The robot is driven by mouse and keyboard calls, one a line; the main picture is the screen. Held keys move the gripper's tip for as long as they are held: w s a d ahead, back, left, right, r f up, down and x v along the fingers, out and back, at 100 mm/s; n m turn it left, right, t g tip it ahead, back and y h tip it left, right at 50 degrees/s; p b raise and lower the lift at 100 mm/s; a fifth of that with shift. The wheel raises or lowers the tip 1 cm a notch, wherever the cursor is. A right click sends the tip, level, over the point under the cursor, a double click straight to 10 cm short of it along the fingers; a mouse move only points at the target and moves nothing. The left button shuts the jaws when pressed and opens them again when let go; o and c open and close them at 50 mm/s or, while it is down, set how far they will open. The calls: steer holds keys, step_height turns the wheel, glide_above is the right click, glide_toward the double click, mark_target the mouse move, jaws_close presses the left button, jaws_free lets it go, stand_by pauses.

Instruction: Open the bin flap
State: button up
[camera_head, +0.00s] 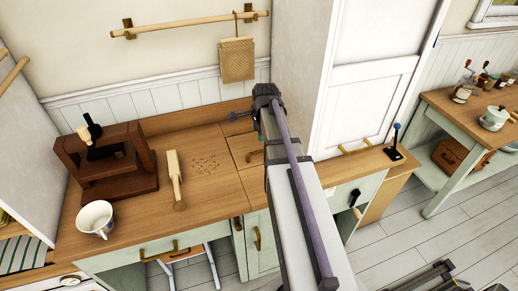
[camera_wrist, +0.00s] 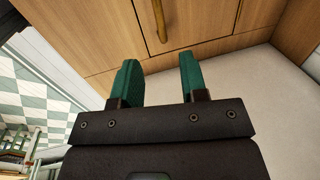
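The bin flap (camera_head: 242,143) is a wooden panel outlined by a dark seam in the countertop, left of my arm. It lies flat and closed. Its brass handle (camera_head: 254,156) is near the front right, partly close to my arm. In the wrist view the flap (camera_wrist: 205,22) and its handle (camera_wrist: 161,20) show at the top, beyond my fingertips. My gripper (camera_wrist: 159,62) has two green fingers spread apart with nothing between them. It does not touch the handle. In the head view my arm hides most of the gripper.
A wooden mallet-like tool (camera_head: 175,180), a white mug (camera_head: 96,219) and a brown wooden stand (camera_head: 110,165) occupy the counter's left. A tall white cabinet (camera_head: 365,95) rises right of my arm.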

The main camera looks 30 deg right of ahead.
mark_target(259, 151)
steer(key=f+b, duration=0.3)
steer(key=w+f+b, duration=0.1)
steer(key=f+b, duration=0.3)
steer(key=w+f+b, duration=0.1)
steer(key=f+b, duration=0.3)
steer(key=shift+d, duration=0.2)
steer(key=shift+r, duration=0.2)
steer(key=shift+c, duration=0.2)
jaws_close()
